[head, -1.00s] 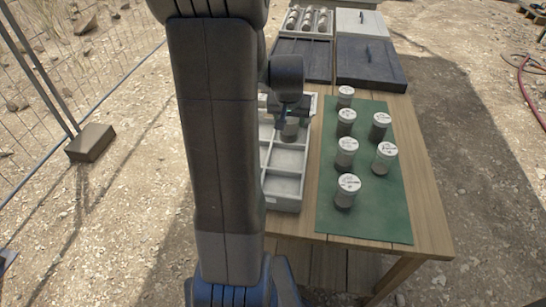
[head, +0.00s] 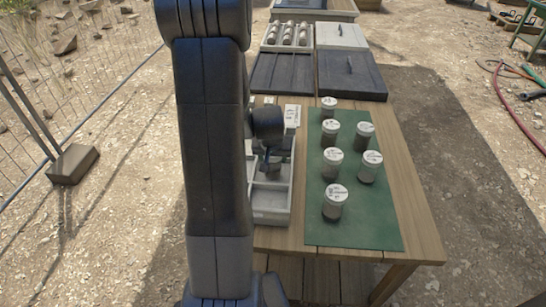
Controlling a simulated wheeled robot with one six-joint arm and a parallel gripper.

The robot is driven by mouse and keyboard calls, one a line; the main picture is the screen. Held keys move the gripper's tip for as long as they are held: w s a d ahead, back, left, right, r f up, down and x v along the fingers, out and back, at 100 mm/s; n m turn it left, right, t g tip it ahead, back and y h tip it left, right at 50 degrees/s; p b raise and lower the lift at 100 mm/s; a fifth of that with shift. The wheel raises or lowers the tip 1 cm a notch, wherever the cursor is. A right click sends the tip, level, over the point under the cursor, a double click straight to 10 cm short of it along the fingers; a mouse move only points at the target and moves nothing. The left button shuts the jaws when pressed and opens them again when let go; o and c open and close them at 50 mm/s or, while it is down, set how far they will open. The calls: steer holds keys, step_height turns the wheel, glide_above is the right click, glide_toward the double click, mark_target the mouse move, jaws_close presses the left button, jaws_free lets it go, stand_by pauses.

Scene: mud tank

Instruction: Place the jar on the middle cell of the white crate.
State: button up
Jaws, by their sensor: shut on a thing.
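The white crate (head: 270,217), divided into cells, stands on the wooden table left of the green mat. My arm hides its left side. My gripper (head: 271,164) is over the crate, pointing down, and is shut on a small grey jar (head: 272,171). The jar appears upright among the crate's dividers. My arm and gripper partly cover it, so I cannot tell whether it touches the cell floor.
Several white-lidded jars (head: 333,163) stand on the green mat (head: 357,229). Behind are a dark tray (head: 281,76), a dark lidded box (head: 350,79) and a rack of cylinders (head: 288,34). A wire fence stands at the left.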

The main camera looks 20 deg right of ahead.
steer(key=shift+f, duration=0.1)
steer(key=o, duration=1.3)
steer(key=shift+r, duration=0.35)
steer(key=p+v, duration=0.1)
steer(key=v, duration=1)
steer(key=shift+s+r, duration=0.15)
steer(key=shift+r, duration=0.15)
